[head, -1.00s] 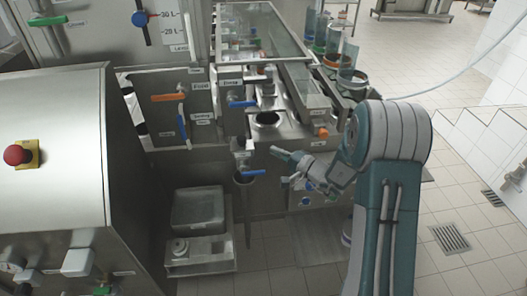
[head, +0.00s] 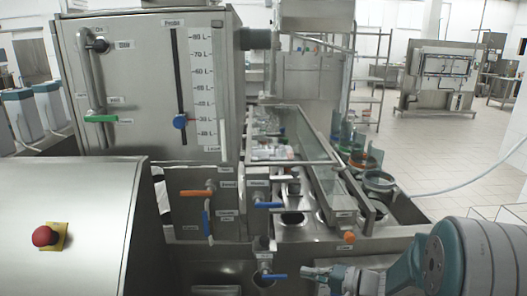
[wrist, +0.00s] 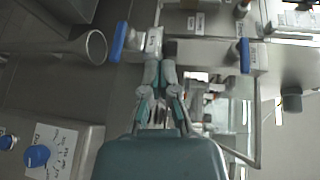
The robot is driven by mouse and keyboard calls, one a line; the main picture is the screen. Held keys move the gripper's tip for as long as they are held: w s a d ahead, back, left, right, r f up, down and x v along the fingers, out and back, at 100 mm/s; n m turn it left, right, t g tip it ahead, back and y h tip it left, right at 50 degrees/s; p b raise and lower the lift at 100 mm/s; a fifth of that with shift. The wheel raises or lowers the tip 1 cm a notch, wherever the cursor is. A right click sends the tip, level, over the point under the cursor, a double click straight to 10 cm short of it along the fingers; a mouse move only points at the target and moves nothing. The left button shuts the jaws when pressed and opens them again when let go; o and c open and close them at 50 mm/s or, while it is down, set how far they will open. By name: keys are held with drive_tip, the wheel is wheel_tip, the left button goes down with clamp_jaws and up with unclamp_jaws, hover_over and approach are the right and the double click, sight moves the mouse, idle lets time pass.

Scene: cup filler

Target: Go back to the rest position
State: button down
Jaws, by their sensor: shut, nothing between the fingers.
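My gripper (head: 322,272) is at the lower middle of the head view, in front of the filling machine. In the wrist view my gripper (wrist: 160,67) points up the picture with its fingers together and nothing between them. My arm (head: 470,258) fills the lower right corner of the head view. A blue-handled valve (head: 272,276) is just left of the fingertips in the head view; I cannot tell the exact gap. In the wrist view a blue handle (wrist: 118,41) lies left of the fingers and another (wrist: 244,56) lies right.
The steel cabinet with a litre scale (head: 150,85) stands behind on the left. A steel housing with a red emergency button (head: 45,236) is at front left. Cups in holders (head: 370,160) line the right of the machine. Open tiled floor (head: 440,150) lies beyond on the right.

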drive_tip(key=s+a+r+n+g+h, duration=0.2)
drive_tip(key=s+g+h, duration=0.1)
drive_tip(key=s, duration=0.4)
drive_tip(key=s+a+r+n+g+h, duration=0.3)
drive_tip(key=s, duration=0.5)
drive_tip(key=s+d+r+t+h, duration=0.4)
drive_tip(key=s+d+h, duration=0.4)
drive_tip(key=shift+r+n, duration=0.3)
drive_tip(key=shift+r, duration=0.05)
